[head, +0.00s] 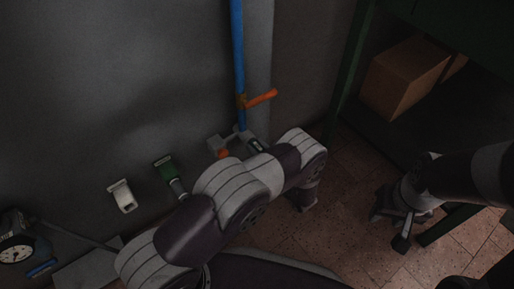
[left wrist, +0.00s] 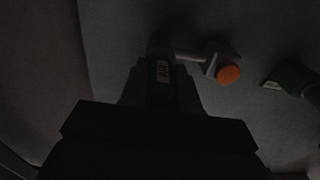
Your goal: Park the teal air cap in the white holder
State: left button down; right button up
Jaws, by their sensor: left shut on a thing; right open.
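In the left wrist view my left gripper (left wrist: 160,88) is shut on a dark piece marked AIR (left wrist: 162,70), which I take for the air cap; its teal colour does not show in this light. The piece is at a grey fitting with an orange button (left wrist: 228,74); I cannot tell whether it is still joined to it. In the head view my left arm hides most of this gripper. The white holder (head: 122,195) is on the grey wall to the left and looks empty. My right gripper (head: 390,226) is open and empty, low at the right.
A blue pipe with an orange lever (head: 261,98) rises above the fitting. A round gauge (head: 15,252) is at the far left. A cardboard box (head: 402,75) is on a dark shelf at the right.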

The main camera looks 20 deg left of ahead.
pick_arm(q)
jog(key=shift+v, duration=2.95)
